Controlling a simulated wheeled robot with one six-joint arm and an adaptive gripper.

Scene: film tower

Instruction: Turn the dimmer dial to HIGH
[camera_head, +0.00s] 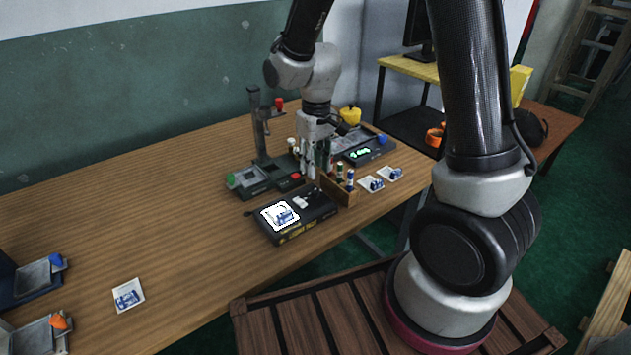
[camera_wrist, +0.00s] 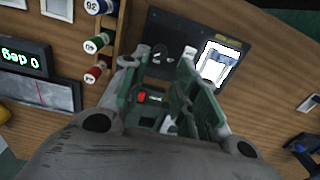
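The black light box (camera_head: 318,211) with a glowing white panel (camera_head: 280,215) lies on the wooden table in the head view. In the wrist view the box (camera_wrist: 168,22) is at the top, its lit panel (camera_wrist: 217,62) to the right. A small dark round knob (camera_wrist: 160,52), seemingly the dimmer dial, shows on the box between my fingertips; its pointer and setting are too small to read. My gripper (camera_head: 316,172) points down at the box's back edge. In the wrist view my gripper (camera_wrist: 165,57) has its fingers apart with nothing held. Contact with the knob cannot be told.
A wooden rack (camera_head: 339,190) of several small bottles stands close right of my gripper. A green-grey device with a post (camera_head: 258,130) stands behind left. The table's left middle is mostly clear.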

